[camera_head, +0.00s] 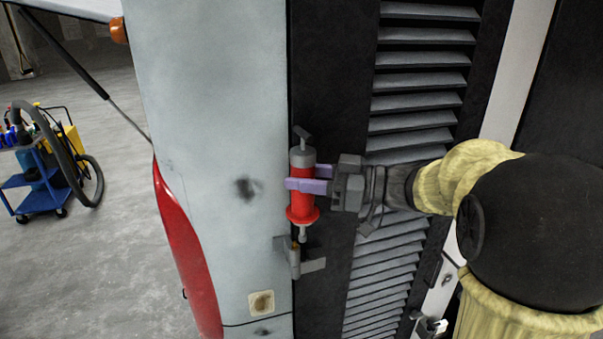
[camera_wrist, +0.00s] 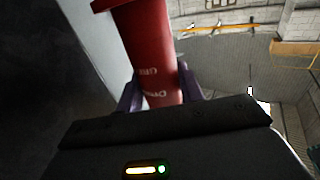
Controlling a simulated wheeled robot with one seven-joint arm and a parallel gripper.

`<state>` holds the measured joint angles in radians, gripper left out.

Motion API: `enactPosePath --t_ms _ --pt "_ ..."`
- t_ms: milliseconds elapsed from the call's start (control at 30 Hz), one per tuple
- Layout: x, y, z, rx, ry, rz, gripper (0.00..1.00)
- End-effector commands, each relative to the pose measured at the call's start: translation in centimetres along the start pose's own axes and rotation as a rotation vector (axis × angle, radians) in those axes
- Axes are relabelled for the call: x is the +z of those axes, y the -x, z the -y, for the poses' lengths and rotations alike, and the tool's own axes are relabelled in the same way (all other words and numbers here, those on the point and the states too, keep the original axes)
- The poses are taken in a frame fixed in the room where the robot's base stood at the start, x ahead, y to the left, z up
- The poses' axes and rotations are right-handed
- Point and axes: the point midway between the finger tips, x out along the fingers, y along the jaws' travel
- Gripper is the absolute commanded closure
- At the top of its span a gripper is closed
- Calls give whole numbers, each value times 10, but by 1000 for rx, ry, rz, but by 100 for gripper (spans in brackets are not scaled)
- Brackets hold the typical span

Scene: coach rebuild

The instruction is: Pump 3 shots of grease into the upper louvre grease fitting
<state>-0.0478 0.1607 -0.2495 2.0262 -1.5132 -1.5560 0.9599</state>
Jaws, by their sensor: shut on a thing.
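A red grease gun (camera_head: 302,203) stands upright in the head view, with a grey top and T-shaped handle above and a pale nozzle below. My gripper (camera_head: 305,186) has purple fingers shut around its red body from the right. In the wrist view, the red body of the grease gun (camera_wrist: 150,50) rises between the fingers of my gripper (camera_wrist: 158,95). Below the nozzle, a grey bracket with a small brassy fitting (camera_head: 295,247) sits at the edge of the dark panel. The nozzle tip is just above or at the fitting; I cannot tell whether they touch.
Grey louvres (camera_head: 415,110) run down the dark panel behind my arm. A pale body panel (camera_head: 215,130) with dark smudges is to the left. A blue trolley (camera_head: 42,185) with a black hose stands on the floor at far left. The grey floor (camera_head: 110,270) between is clear.

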Motion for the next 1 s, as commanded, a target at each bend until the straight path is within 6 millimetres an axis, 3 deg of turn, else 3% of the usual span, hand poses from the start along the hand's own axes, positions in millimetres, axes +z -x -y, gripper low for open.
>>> enactPosePath --t_ms 400,1000 --pt "-1 12 20 0 2 -2 90" --pt "0 14 13 25 0 -2 90"
